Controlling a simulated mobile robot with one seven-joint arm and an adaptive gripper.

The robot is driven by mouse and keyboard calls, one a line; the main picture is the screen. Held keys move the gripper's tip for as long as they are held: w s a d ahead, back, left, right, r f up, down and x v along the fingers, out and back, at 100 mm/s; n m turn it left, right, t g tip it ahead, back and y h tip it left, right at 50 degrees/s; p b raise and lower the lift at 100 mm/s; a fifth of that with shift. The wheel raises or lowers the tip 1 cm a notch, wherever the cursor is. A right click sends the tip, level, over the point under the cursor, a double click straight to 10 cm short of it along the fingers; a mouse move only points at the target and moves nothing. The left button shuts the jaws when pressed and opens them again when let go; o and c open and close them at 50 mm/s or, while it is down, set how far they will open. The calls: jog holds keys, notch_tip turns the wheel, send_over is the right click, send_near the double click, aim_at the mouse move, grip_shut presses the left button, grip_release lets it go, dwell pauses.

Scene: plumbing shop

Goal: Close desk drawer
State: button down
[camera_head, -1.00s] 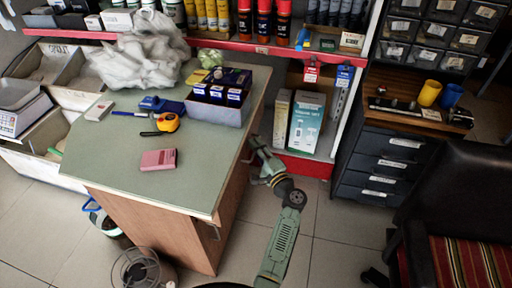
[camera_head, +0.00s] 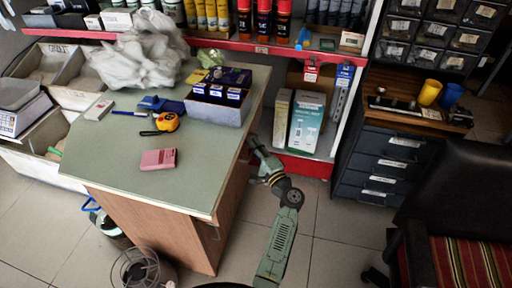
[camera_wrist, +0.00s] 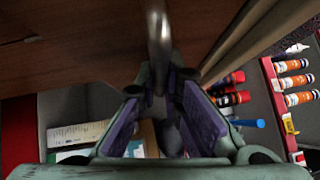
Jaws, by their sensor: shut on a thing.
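The desk (camera_head: 120,165) has a green top and brown wooden sides. In the head view its drawer front is on the far side and hidden. In the wrist view a brown wooden panel (camera_wrist: 85,45), apparently the drawer front, fills the upper left, with a shiny metal handle (camera_wrist: 158,35) running down from the top centre. My gripper (camera_wrist: 160,92) has purple-padded fingers, one on each side of the handle's lower end, and is shut on it. In the head view my gripper is hidden beyond the desk's right edge. How far the drawer stands out cannot be seen.
A red-edged shelf (camera_head: 300,162) stands close behind my arm. A dark drawer cabinet (camera_head: 383,165) and a chair (camera_head: 455,200) are at right. Floor shows between them.

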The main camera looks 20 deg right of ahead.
aim_at(241, 156)
jog(key=w+a, duration=0.1)
jog(key=a, duration=0.1)
jog(key=w+a+b, duration=0.1)
jog(key=a, duration=0.1)
jog(key=w+a+b, duration=0.1)
jog(key=w+a, duration=0.1)
jog(key=shift+a+f, duration=0.15)
jog(key=shift+w+a, duration=0.2)
jog(key=shift+r, duration=0.2)
jog(key=c, duration=1.7)
grip_release()
jog(key=shift+w+a, duration=0.1)
jog(key=shift+a, duration=0.05)
jog(key=v, duration=1.2)
jog(key=shift+d, duration=0.3)
